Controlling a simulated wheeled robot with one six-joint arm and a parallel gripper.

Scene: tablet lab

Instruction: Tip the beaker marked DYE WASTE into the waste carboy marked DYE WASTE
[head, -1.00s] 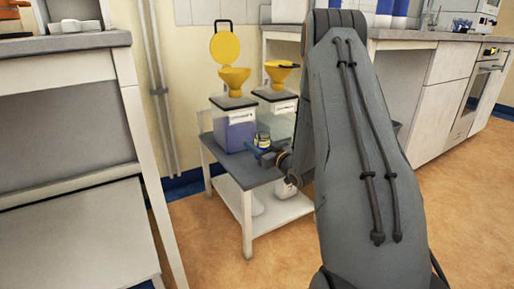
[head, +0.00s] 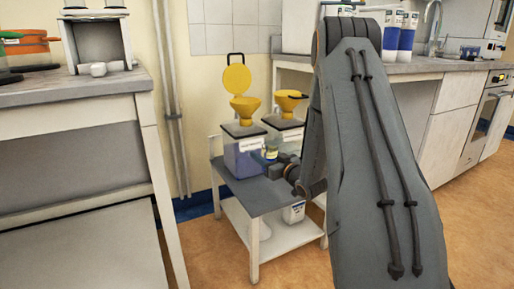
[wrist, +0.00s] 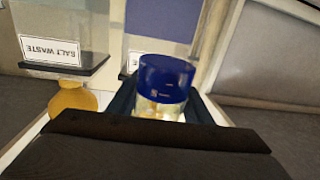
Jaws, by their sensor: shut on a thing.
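My gripper (wrist: 160,110) is shut on a small beaker (wrist: 165,80), which is blue at one end and pale yellowish at the other; its marking is too small to read. In the head view the beaker (head: 271,153) is in front of the stand's carboys, below funnel height. The left carboy (head: 243,160) holds blue-violet liquid and has a yellow funnel (head: 244,108) with its lid raised. Its label is unreadable. The right carboy (head: 285,139) also has a yellow funnel (head: 290,102). The upside-down wrist view shows a SALT WASTE label (wrist: 52,51) on one carboy.
The carboys stand on a low grey-topped stand (head: 256,196) with a white lower shelf (head: 280,236). A bench (head: 75,92) is at the left, and a counter (head: 420,66) with bottles runs at the right. Open floor lies in front of the stand.

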